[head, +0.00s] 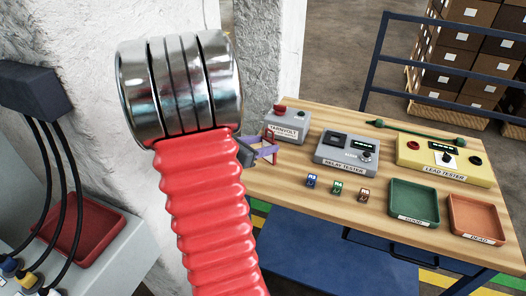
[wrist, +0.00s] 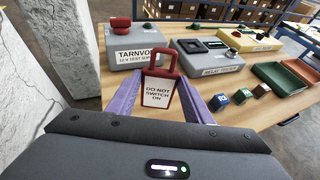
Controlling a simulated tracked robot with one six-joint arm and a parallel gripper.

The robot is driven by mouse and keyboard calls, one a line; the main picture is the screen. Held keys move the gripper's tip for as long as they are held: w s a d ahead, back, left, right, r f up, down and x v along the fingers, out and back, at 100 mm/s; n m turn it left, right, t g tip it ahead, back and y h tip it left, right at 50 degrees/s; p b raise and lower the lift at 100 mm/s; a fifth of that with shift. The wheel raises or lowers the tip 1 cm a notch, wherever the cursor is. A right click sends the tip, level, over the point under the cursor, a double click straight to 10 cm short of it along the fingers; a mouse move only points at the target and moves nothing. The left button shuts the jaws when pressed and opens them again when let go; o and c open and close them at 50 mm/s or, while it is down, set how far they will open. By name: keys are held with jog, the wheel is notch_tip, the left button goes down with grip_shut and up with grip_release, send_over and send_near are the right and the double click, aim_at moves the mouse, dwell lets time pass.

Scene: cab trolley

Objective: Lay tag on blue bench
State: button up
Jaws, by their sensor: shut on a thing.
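The bench (head: 290,165) has a wooden top and a blue lower part (head: 330,255). I cannot tell the tag's height over the top.
A grey TARNVOLT box (head: 288,124) with a red button, a relay tester (head: 346,152) and a yellow lead tester (head: 445,160) stand on the bench. Small blue, green and red-brown relays (head: 337,187) lie in front, near a green tray (head: 414,203) and an orange tray (head: 476,218).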

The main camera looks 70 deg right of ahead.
jog(key=shift+f, duration=1.3)
jog(key=o, duration=1)
jog(key=shift+o, duration=0.2)
jog(key=v, duration=1.2)
jog(key=shift+a+r, duration=0.1)
